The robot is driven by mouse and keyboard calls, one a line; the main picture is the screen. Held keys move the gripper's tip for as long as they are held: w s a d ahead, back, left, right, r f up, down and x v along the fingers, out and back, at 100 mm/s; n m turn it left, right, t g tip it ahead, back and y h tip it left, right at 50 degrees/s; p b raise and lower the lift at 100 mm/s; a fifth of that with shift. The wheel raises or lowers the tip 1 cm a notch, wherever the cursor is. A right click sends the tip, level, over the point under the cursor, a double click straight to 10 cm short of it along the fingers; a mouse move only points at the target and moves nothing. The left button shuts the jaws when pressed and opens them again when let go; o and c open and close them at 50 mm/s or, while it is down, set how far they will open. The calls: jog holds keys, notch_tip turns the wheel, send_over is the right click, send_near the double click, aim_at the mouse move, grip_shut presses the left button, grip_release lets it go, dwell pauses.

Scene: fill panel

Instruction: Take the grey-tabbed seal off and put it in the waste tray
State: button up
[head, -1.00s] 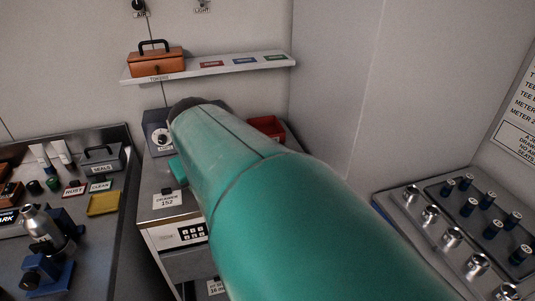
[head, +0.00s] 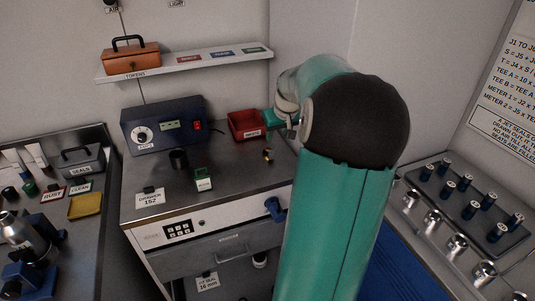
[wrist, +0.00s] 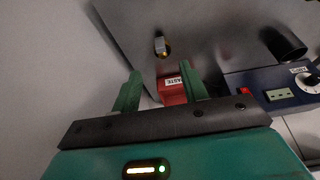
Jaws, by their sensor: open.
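A small brass-coloured piece with a grey tab (wrist: 160,46) stands on the bench top in the wrist view, beyond my fingertips. It looks like a small dark and yellow piece (head: 267,155) in the head view; I cannot make out the seal's edges. The red waste tray (head: 243,127) sits at the back right of the bench. In the wrist view the tray (wrist: 171,92) shows between and behind my fingers; its inside is mostly hidden. My gripper (wrist: 160,72) is open and empty. In the head view its green end (head: 273,117) is at the tray's right side.
A blue meter box (head: 165,127), a black cup (head: 179,159) and a green-and-white block (head: 203,179) stand left of the tray. A shelf (head: 185,67) with an orange toolbox hangs above. Bare bench top lies around the small piece. A wall is close behind my arm.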

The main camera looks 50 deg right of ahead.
aim_at(272, 152)
jog(key=x, duration=1.1)
jog(key=shift+w+d+f, duration=0.2)
jog(key=shift+f, duration=0.1)
grip_shut()
